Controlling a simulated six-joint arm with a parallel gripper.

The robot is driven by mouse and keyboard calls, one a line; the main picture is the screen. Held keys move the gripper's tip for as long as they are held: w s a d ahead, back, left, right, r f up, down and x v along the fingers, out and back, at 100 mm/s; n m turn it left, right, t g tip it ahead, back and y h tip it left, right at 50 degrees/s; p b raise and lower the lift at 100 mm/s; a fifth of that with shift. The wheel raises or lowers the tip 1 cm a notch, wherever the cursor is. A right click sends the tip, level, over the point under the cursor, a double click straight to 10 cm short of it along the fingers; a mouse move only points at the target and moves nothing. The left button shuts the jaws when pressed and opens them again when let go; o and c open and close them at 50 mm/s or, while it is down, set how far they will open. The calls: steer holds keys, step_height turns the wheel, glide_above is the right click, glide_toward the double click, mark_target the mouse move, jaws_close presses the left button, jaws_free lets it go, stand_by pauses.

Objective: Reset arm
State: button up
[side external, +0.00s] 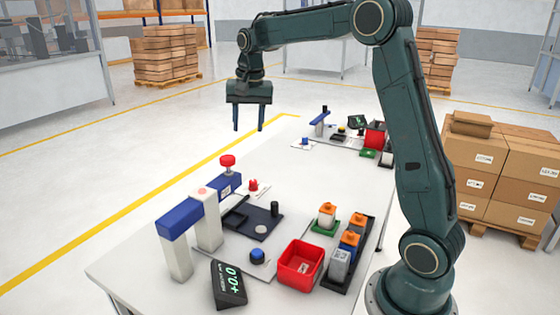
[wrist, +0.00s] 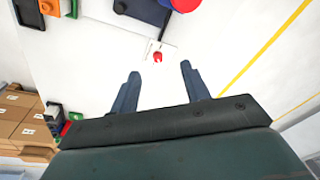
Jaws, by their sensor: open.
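My gripper (side external: 248,128) hangs from my raised arm above the far left part of the white table (side external: 130,262). Its two dark blue fingers point down and stand apart with nothing between them. In the wrist view the open gripper (wrist: 158,82) shows at the middle, with the white table top beyond the fingers. A small red piece (side external: 253,185) lies on a white plate on the table, and it also shows in the wrist view (wrist: 157,57) beyond the fingertips. My gripper touches nothing.
A blue and white press-like stand (side external: 180,219), a red bin (side external: 300,264), a black display (side external: 229,284) and a rack with blue-and-orange blocks (side external: 349,243) crowd the near table. A second station (side external: 340,136) stands at the far end. Cartons (side external: 500,175) are stacked at right.

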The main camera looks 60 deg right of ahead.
steer(key=s+a+r+n+t, duration=0.2)
steer(key=s+a+r+n, duration=0.3)
steer(key=s+a, duration=0.65)
steer(key=s+a+f+n+t, duration=0.1)
steer(key=s+a+f+n, duration=0.1)
steer(key=s, duration=0.6)
steer(key=s+a+f+n+t, duration=0.1)
steer(key=s+a+f+n, duration=0.1)
steer(key=s, duration=0.7)
steer(key=shift+a+f+n+y, duration=0.15)
steer(key=shift+f+n+y, duration=0.15)
steer(key=shift+f+n, duration=0.5)
steer(key=shift+r, duration=0.2)
